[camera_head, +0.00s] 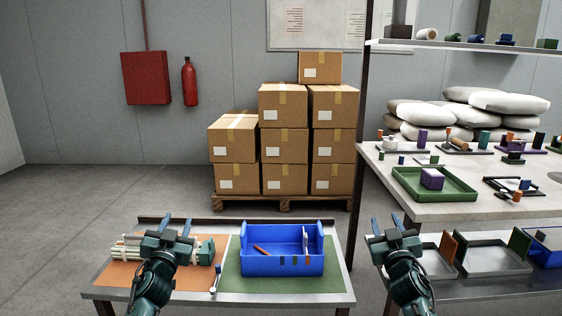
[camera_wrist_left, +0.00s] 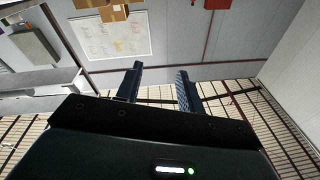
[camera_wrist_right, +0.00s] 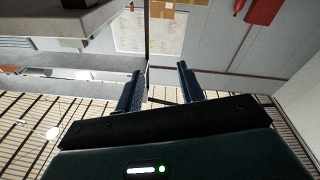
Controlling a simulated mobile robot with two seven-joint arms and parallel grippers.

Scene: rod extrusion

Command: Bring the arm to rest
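My left gripper (camera_head: 177,223) is raised in front of the small table, over the orange mat (camera_head: 118,272) in the head view. Its fingers are apart, with nothing between them in the left wrist view (camera_wrist_left: 158,85). My right gripper (camera_head: 387,222) is raised right of the table, in front of the shelf unit. Its fingers are also apart and empty in the right wrist view (camera_wrist_right: 158,85). A blue bin (camera_head: 283,265) stands on the green mat (camera_head: 240,289) with an orange rod (camera_head: 262,250) inside. Pale rods (camera_head: 125,250) and a green device (camera_head: 207,251) lie partly behind my left gripper.
A shelf unit (camera_head: 450,212) on the right holds trays, small parts and sacks. Stacked cartons (camera_head: 283,149) stand on a pallet behind the table. A small tool (camera_head: 216,280) lies between the mats. The floor left of the table is clear.

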